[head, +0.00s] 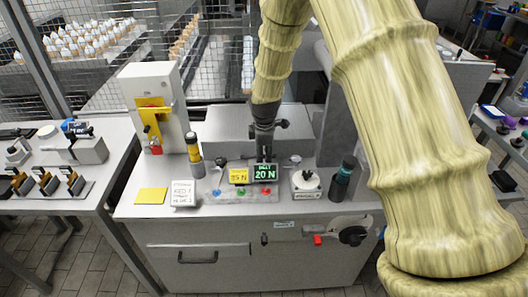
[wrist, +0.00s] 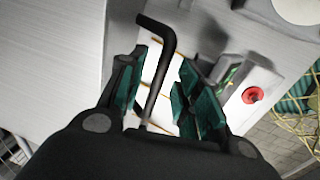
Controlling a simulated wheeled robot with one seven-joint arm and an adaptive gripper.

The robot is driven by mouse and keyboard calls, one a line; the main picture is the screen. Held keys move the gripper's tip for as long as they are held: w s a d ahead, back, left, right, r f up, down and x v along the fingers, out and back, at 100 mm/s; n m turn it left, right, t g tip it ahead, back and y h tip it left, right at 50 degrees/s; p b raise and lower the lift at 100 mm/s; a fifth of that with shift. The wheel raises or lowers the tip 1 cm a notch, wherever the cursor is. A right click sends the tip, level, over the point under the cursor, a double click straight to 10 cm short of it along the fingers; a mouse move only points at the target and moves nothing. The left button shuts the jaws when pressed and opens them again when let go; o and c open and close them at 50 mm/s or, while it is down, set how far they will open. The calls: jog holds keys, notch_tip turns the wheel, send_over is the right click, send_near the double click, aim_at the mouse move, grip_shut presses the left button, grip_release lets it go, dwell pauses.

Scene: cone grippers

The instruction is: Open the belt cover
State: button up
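A light grey box-shaped housing (head: 222,125) stands at the back of the workbench; I cannot tell for sure that it is the belt cover. My gripper (head: 265,155) points down in front of this housing, above the back of the control console. In the wrist view my gripper (wrist: 158,92) has its green-padded fingers apart. A black bent rod (wrist: 158,35), like a handle, stands between the fingers. A gap shows between the rod and the right finger. In the head view my arm hides part of the housing's right side.
Two small displays (head: 252,174) and coloured buttons sit on the console below my gripper. A red button (wrist: 253,95) is right of the fingers. A yellow-banded cylinder (head: 193,148), a dark bottle (head: 343,176) and a white press-like unit (head: 158,105) stand nearby.

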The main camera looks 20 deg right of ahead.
jog(key=shift+f, duration=0.15)
grip_shut()
